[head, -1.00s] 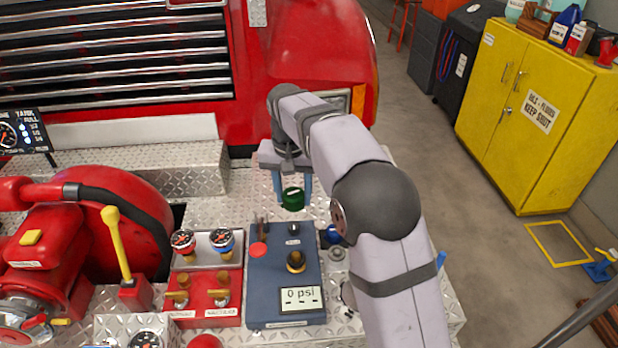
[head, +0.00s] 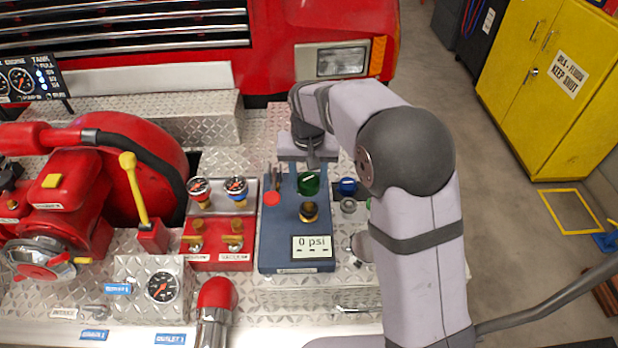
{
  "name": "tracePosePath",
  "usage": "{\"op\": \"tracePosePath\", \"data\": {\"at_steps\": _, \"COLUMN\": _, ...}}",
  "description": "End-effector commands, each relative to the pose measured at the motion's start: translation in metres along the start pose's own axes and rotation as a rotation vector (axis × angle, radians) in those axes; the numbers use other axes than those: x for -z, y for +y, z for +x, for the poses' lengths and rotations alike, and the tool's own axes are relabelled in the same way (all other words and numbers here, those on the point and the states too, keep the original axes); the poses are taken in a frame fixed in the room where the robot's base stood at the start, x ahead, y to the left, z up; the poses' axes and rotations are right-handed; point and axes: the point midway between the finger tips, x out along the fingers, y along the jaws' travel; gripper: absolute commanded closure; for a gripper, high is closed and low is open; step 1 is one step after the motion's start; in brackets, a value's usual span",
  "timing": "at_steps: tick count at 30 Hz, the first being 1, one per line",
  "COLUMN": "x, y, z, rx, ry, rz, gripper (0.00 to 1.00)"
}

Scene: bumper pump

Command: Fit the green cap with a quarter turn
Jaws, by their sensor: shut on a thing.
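The green cap (head: 308,184) is in my gripper (head: 308,180), which is shut on it from above. The cap is over the upper part of the blue-grey test panel (head: 273,250). It covers the spot where a dark fitting showed earlier. I cannot tell whether the cap touches that fitting or hangs just above it. On the panel, a brass knob (head: 309,213) is just below the cap, a red button (head: 271,199) is to its left, and a display (head: 312,246) reads 0 psi.
A blue cap (head: 347,186) and a grey ring-shaped part (head: 348,206) stand right of the panel, close to my arm. Red valve block (head: 220,256) with two gauges is at left. A yellow lever (head: 131,185) rises further left. My arm hides the deck at right.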

Motion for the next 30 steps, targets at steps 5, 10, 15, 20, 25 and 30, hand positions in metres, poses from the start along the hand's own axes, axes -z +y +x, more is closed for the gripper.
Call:
{"op": "tracePosePath", "data": {"at_steps": 5, "x": -0.001, "y": 0.0, "z": 0.007, "rx": 0.0, "ry": 0.001, "rz": 0.001, "gripper": 0.84}}
{"op": "tracePosePath", "data": {"at_steps": 10, "x": -0.002, "y": 0.0, "z": 0.018, "rx": 0.0, "ry": 0.0, "rz": 0.001, "gripper": 0.84}}
{"op": "tracePosePath", "data": {"at_steps": 15, "x": -0.004, "y": 0.0, "z": 0.033, "rx": 0.0, "ry": 0.001, "rz": 0.001, "gripper": 0.84}}
{"op": "tracePosePath", "data": {"at_steps": 20, "x": -0.005, "y": 0.0, "z": 0.043, "rx": 0.0, "ry": 0.001, "rz": 0.001, "gripper": 0.84}}
{"op": "tracePosePath", "data": {"at_steps": 25, "x": -0.006, "y": 0.0, "z": 0.047, "rx": 0.0, "ry": 0.001, "rz": 0.001, "gripper": 0.84}}
{"op": "tracePosePath", "data": {"at_steps": 30, "x": -0.006, "y": 0.0, "z": 0.047, "rx": 0.0, "ry": 0.001, "rz": 0.001, "gripper": 0.84}}
